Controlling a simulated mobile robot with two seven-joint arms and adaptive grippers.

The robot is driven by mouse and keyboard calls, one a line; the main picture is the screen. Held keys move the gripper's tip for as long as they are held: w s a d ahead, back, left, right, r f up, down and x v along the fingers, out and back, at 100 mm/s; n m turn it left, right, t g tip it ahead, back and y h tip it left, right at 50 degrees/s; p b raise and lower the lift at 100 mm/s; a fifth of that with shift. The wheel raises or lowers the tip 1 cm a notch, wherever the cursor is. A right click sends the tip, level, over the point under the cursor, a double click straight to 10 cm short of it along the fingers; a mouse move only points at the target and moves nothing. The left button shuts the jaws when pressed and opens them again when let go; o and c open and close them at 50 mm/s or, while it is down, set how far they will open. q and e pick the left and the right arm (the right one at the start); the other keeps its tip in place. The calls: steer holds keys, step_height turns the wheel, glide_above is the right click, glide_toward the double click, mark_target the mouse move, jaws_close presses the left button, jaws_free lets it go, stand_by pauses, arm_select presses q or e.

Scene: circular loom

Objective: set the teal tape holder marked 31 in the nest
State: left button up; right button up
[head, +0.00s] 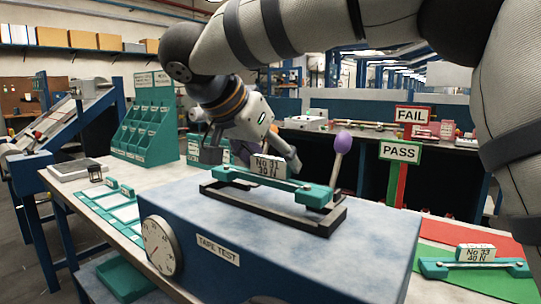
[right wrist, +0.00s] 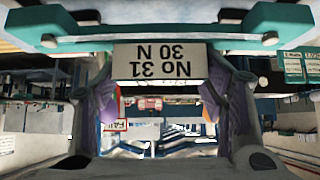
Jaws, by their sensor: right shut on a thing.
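The teal tape holder marked 31 (head: 237,176) is a long bar with a pale block reading "No 31 30 N". It lies level over the black nest frame (head: 272,212) on top of the blue tape test box (head: 290,262). I cannot tell whether it touches the frame. My right gripper (head: 250,157) is shut on its block from above. In the right wrist view the holder (right wrist: 105,42) runs across the top, with its block between the fingers (right wrist: 160,95). My left gripper is not in view.
A purple-knobbed lever (head: 342,144) stands by the nest's right end. A dial (head: 160,246) is on the box's front. A teal rack (head: 146,130) stands at back left.

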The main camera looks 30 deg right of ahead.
steer(key=shift+f, duration=0.3)
steer(key=shift+f, duration=0.65)
steer(key=shift+f, duration=0.15)
steer(key=shift+f, duration=0.25)
steer(key=o, duration=2)
steer(key=shift+o, duration=0.2)
steer(key=v, duration=1.2)
steer(key=shift+a+f, duration=0.1)
